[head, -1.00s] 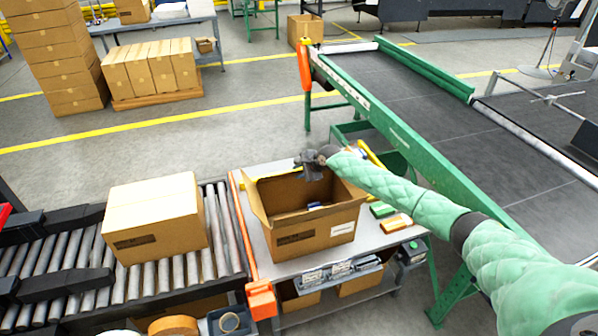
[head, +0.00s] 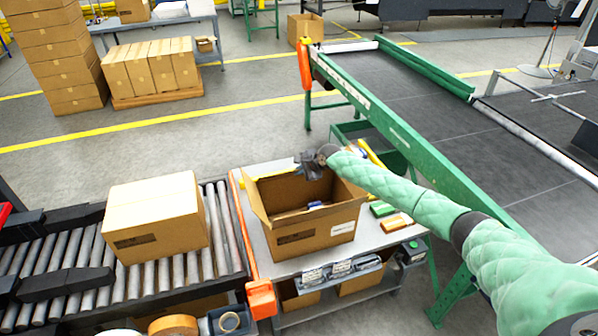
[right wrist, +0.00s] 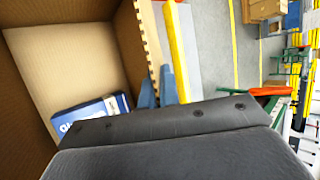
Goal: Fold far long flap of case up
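The open brown case (head: 316,236) stands on the packing table. Its left flap (head: 256,200) stands up, leaning outward. I cannot make out the far long flap in the head view; the far wall and my gripper cover that side. My right gripper (head: 312,165) is at the case's far rim, pointing left. My left gripper is out of view.
A closed carton (head: 155,220) sits on the roller conveyor (head: 225,240) left of the table. An orange-edged rail (head: 248,230) lies between them. Green and orange items (head: 390,217) lie right of the case. The green-framed belt conveyor (head: 400,130) runs behind at right.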

